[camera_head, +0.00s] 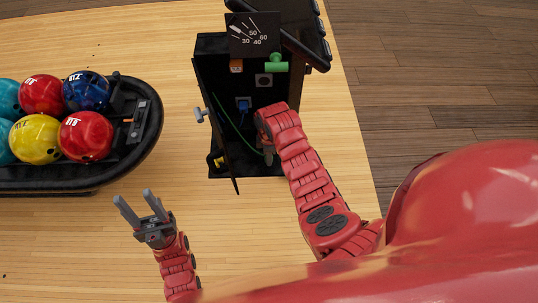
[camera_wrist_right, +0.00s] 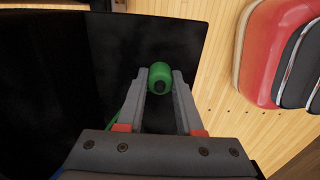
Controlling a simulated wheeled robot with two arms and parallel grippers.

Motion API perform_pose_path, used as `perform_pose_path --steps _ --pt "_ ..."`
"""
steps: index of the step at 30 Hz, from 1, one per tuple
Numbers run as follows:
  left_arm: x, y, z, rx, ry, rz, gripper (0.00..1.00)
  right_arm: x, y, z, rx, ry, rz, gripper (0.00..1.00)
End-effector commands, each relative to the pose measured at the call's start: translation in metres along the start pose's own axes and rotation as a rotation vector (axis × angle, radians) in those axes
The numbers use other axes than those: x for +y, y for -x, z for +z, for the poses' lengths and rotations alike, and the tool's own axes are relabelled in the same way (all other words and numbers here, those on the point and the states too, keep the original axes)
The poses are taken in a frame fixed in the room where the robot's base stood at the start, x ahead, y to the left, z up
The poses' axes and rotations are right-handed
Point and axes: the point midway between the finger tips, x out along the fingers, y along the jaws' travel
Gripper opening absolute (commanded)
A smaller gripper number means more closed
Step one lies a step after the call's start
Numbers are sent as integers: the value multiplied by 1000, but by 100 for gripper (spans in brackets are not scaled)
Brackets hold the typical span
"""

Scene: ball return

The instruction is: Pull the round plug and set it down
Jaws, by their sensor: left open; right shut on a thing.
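A round green plug (camera_wrist_right: 160,78) sits between the two fingertips of my right gripper (camera_wrist_right: 158,82) in the right wrist view. My right gripper is shut on it. In the head view this gripper (camera_head: 268,155) is inside the lower part of an open black box (camera_head: 222,42), and the plug is hidden there. A green cable (camera_head: 228,118) runs down through the box towards the gripper. My left gripper (camera_head: 141,208) is open and empty above the table, left of the box and below it in the picture.
The box holds a grey socket (camera_head: 263,80), a blue plug (camera_head: 243,104), an orange part (camera_head: 236,66) and a green cylinder (camera_head: 270,66). A dial (camera_head: 253,35) tops it. A black rack (camera_head: 148,128) of coloured balls stands left. Wooden table (camera_head: 110,255) is bare between them.

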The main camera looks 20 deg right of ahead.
Motion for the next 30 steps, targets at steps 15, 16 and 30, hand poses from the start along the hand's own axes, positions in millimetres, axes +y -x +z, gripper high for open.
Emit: perform_pose_path --steps 15,16,30 --pt "0 6 1 0 0 0 50 0 -9 0 0 0 0 0" --pt "0 7 1 0 0 0 50 0 -9 0 0 0 0 0" --pt "0 6 1 0 0 0 50 0 -8 0 0 0 0 70"
